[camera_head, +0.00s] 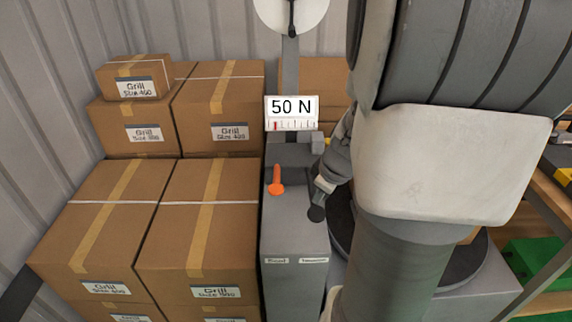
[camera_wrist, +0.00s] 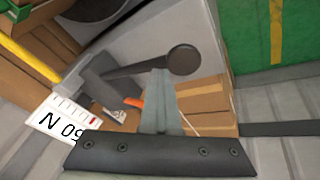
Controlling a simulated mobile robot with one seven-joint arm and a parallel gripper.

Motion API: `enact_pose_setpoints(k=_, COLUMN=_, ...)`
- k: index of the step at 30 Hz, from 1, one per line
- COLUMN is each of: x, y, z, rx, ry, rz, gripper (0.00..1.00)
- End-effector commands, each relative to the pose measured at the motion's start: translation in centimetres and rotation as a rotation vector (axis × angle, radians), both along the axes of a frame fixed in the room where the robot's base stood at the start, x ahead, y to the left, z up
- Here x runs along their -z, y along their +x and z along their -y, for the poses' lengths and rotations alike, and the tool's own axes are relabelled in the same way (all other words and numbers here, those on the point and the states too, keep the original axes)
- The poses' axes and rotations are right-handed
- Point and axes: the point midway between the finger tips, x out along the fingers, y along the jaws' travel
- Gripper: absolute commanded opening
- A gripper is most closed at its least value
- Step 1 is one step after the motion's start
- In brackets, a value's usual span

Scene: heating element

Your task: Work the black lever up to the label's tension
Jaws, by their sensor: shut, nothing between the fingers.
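The black lever shows its round knob (camera_head: 316,213) at the right side of a grey cabinet. In the wrist view the black lever (camera_wrist: 184,60) runs left from its knob to a grey mount. My gripper (camera_head: 325,184) is shut and empty at the lever; in the wrist view the closed fingertips (camera_wrist: 161,76) lie just below the knob, and I cannot tell whether they touch it. The white label (camera_head: 292,108) reads 50 N, with a scale and red mark below; it shows rotated in the wrist view (camera_wrist: 60,123).
An orange lever (camera_head: 276,181) stands on the cabinet (camera_head: 293,244), left of the black one. Stacked cardboard boxes (camera_head: 202,240) fill the left. A white dial (camera_head: 290,14) is at the top, partly cut off. A green crate (camera_head: 533,262) is at right.

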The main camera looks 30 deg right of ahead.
Motion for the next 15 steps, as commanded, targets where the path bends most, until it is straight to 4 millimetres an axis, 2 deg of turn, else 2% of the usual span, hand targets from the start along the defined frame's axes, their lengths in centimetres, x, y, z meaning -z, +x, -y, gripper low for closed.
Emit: enact_pose_setpoints(k=15, x=0.87, y=-0.52, z=-0.44, rx=-0.004, ry=0.010, rz=-0.010, gripper=0.00)
